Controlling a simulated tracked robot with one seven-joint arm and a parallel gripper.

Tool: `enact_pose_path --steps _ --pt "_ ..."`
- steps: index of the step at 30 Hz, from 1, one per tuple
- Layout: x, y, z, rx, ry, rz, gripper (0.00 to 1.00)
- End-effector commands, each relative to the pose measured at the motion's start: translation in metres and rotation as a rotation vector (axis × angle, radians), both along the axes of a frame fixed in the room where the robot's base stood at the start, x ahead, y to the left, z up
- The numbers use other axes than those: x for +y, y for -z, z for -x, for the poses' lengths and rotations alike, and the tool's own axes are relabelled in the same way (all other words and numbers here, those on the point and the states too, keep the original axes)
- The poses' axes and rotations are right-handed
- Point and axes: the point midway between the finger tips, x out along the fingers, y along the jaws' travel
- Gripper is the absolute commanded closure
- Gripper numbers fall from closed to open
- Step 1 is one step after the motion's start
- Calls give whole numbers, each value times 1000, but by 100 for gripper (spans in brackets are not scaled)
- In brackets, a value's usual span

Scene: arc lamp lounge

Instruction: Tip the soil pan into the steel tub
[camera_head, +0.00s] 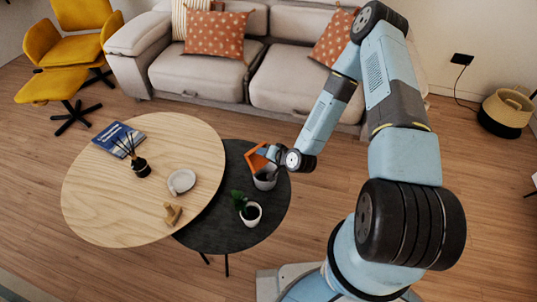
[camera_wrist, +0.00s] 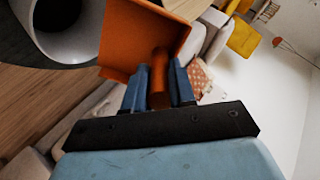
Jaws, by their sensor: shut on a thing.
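The orange soil pan (camera_head: 256,158) is held steeply tilted above the steel tub (camera_head: 264,183), a light grey round tub on the dark round table. My gripper (camera_head: 266,153) is shut on the pan's handle. In the wrist view the blue fingers (camera_wrist: 159,84) stand on either side of the handle, and the orange pan (camera_wrist: 135,38) stretches out beyond them. The tub (camera_wrist: 92,38) is at the upper left there, its opening dark inside and close to the pan's edge. I cannot make out any soil in the pan or tub.
A white pot with a green plant (camera_head: 251,214) stands near the tub on the dark table (camera_head: 215,228). The adjoining wooden table (camera_head: 100,205) holds a book (camera_head: 117,138), a reed diffuser (camera_head: 140,167), a white dish (camera_head: 181,181) and a wooden ornament (camera_head: 172,214). A sofa (camera_head: 200,75) stands behind.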

Motion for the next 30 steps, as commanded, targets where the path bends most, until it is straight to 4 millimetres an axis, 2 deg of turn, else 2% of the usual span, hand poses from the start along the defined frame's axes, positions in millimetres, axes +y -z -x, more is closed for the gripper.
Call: enact_pose_path --steps 30 --pt "2 -21 -1 404 -4 347 100"
